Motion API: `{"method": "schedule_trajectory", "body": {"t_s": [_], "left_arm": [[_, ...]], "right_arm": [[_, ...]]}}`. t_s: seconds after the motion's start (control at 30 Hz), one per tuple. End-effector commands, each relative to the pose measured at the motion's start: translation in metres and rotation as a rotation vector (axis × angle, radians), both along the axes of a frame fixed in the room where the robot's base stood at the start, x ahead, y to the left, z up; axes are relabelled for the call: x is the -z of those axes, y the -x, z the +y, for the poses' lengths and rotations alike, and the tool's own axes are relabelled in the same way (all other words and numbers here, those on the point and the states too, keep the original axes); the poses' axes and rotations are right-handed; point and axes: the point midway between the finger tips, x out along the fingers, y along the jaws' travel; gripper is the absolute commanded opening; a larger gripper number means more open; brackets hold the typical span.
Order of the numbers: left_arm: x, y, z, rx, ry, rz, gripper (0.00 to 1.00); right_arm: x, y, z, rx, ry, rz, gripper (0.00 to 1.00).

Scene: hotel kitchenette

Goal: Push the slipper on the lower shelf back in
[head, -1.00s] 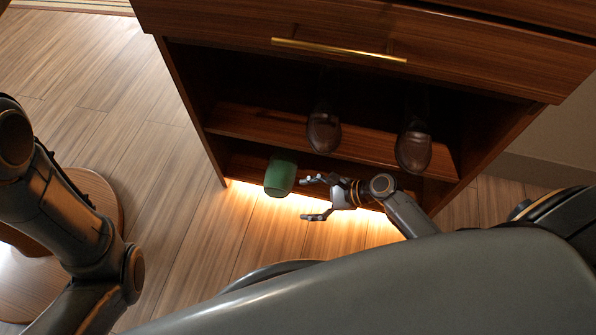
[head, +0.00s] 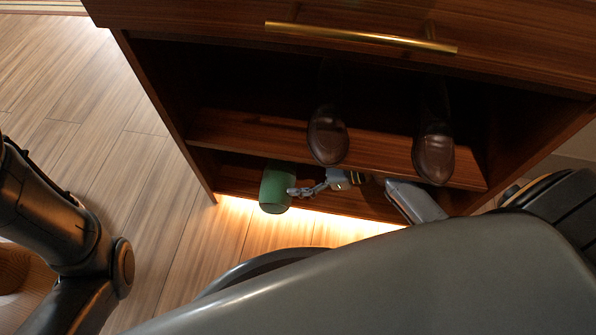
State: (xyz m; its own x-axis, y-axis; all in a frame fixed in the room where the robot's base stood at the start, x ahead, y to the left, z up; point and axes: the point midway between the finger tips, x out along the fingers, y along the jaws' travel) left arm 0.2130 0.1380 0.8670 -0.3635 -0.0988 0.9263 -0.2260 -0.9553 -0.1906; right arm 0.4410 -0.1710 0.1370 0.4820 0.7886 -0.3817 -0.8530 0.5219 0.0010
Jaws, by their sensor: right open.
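The green slipper (head: 277,188) is on the lower shelf (head: 340,203) of the wooden cabinet, with its near end sticking out past the shelf's front edge. My right gripper (head: 294,191) comes in from the right, open, its fingers beside the slipper's right side. Fingertip and slipper look very close; I cannot tell whether they touch. Part of the gripper is in the shade under the upper shelf. Part of my left arm shows at the left, but its gripper is out of the picture.
Two brown leather shoes (head: 328,135) (head: 433,150) stand on the upper shelf (head: 250,133), toes out, just above my right gripper. A drawer with a brass handle (head: 360,38) is above.

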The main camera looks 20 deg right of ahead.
Motion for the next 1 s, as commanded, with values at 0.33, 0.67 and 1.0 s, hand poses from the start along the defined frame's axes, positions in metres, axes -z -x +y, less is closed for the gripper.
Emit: {"method": "schedule_trajectory", "body": {"t_s": [0.33, 0.67, 1.0], "left_arm": [[0.022, 0.0, 0.0, 0.0, 0.0, 0.0, 0.0], [0.049, 0.0, 0.0, 0.0, -0.001, 0.0, 0.0], [0.05, 0.0, 0.0, 0.0, -0.001, 0.0, 0.0]], "right_arm": [[0.014, -0.013, 0.021, -0.001, -0.001, -0.004, 0.78], [0.03, -0.033, 0.054, -0.001, 0.001, -0.002, 0.78], [0.029, -0.036, 0.059, 0.0, 0.001, 0.001, 0.78]]}}
